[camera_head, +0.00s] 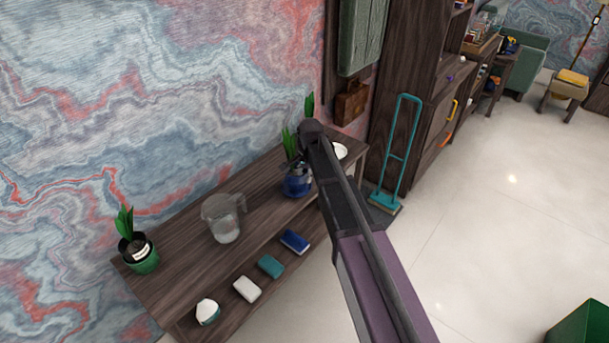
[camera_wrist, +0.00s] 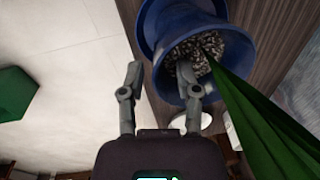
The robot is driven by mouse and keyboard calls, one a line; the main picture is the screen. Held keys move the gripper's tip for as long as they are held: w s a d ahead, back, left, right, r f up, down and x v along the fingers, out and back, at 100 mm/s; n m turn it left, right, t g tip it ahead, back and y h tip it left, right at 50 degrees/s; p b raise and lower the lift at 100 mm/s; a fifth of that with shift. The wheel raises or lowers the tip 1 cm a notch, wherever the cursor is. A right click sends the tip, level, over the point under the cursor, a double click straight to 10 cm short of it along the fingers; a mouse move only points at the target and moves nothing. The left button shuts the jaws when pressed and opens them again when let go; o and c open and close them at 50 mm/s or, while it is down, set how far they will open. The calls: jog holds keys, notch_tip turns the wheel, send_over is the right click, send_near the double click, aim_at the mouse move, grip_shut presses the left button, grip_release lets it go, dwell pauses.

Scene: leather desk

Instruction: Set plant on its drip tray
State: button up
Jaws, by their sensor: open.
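A plant in a blue pot (camera_head: 297,183) stands on the wooden desk, partly covered by my arm in the head view. In the wrist view the pot (camera_wrist: 168,70) shows its gravel and long green leaves (camera_wrist: 265,125). A wider blue rim (camera_wrist: 149,22) shows beyond the pot; I cannot tell whether it is a tray or part of the pot. My gripper (camera_wrist: 159,69) is open at the pot's near side. One finger overlaps the gravel and the other is outside the wall; contact is unclear. A white round dish (camera_head: 340,151) lies behind my arm, perhaps the drip tray.
A clear pitcher (camera_head: 223,218) and a plant in a green pot (camera_head: 139,256) stand left on the desk (camera_head: 180,235). Small blue, teal and white items (camera_head: 247,289) line the lower shelf. Another green leaf (camera_head: 309,105) rises behind my arm. Open floor lies right.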

notch_tip(320, 180, up, 12)
jog(key=s+d+p, duration=0.1)
jog(key=p, duration=1.1)
dwell(0.9)
jog(key=s+d+n+g+h, duration=0.1)
jog(key=s+d+n, duration=0.7)
jog(key=s+d, duration=1)
jog(key=s, duration=0.4)
jog(key=shift+d+n, duration=0.3)
jog(key=shift+d, duration=0.1)
jog(key=shift+o, duration=1)
